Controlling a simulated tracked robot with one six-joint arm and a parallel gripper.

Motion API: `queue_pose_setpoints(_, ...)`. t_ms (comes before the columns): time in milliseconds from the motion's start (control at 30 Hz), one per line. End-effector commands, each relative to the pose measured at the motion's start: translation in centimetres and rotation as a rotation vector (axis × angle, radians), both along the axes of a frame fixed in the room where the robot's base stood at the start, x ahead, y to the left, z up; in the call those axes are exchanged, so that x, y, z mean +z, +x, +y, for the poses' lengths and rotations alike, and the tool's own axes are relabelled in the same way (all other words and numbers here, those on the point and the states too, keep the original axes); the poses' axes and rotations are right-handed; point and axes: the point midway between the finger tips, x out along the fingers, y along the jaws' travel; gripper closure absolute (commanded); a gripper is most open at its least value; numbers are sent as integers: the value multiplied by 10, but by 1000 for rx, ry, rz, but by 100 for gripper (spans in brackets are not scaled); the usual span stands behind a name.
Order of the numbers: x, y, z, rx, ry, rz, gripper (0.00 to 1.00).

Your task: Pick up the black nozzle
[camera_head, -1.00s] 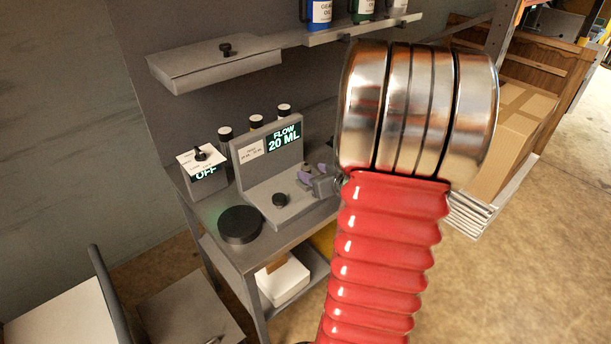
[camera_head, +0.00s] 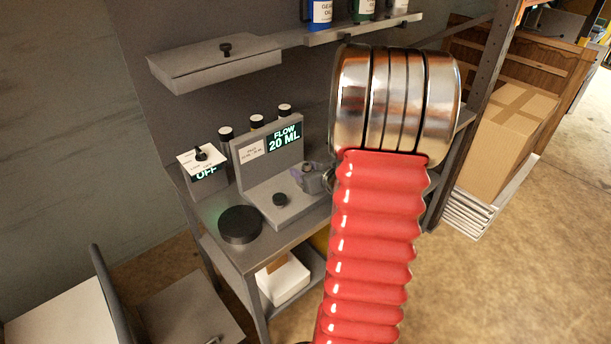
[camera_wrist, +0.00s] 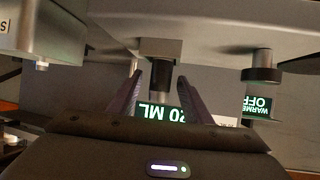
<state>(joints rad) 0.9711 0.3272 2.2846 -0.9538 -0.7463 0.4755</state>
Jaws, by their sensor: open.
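A black cylinder, which looks like the black nozzle (camera_wrist: 160,77), hangs in the picture from a grey block in the upside-down wrist view. It shows between my two dark fingers, with no clear contact. My arm hides the bench's right part.
The flow unit (camera_head: 253,150) reads 20 ML; the warmer sign (camera_head: 209,174) reads OFF. A black disc (camera_head: 240,225) lies on the grey bench. A grey shelf (camera_head: 215,68) with a black knob juts out above. A cardboard box (camera_head: 512,135) stands right.

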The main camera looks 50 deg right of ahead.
Motion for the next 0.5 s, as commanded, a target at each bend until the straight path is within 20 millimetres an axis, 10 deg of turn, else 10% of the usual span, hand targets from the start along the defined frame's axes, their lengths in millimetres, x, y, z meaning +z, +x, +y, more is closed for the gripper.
queue_pose_setpoints(500, 0, 0, 0, 0, 0, 0, 76)
